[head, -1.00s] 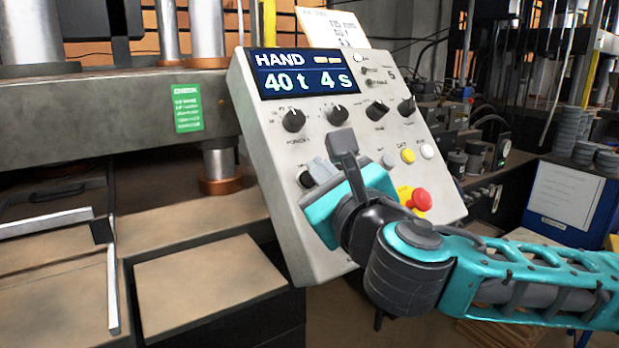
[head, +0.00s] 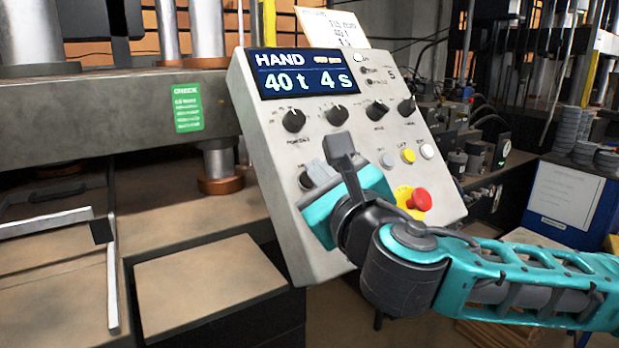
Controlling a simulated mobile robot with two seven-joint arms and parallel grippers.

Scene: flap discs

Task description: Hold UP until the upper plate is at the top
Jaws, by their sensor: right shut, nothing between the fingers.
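The control panel (head: 270,150) is a tilted light-grey box with a blue display (head: 305,73) reading HAND, 40 t, 4 s. It carries several black knobs, a yellow button (head: 408,156), white and grey buttons and a red mushroom button (head: 419,199). My right gripper (head: 338,146) is shut and empty, in front of the panel's lower left part. It covers some of the controls there, and I cannot tell whether it touches one. A heavy grey press beam (head: 90,122) with a green label spans the left; I cannot tell whether it is the upper plate. My left gripper is not in view.
Steel columns (head: 206,30) rise above the beam, and a copper-collared rod (head: 220,165) stands below it. A paper note (head: 335,28) stands behind the panel. A blue-edged sign (head: 566,195) and stacked grey discs (head: 572,130) are at right. The brown surface below the beam looks clear.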

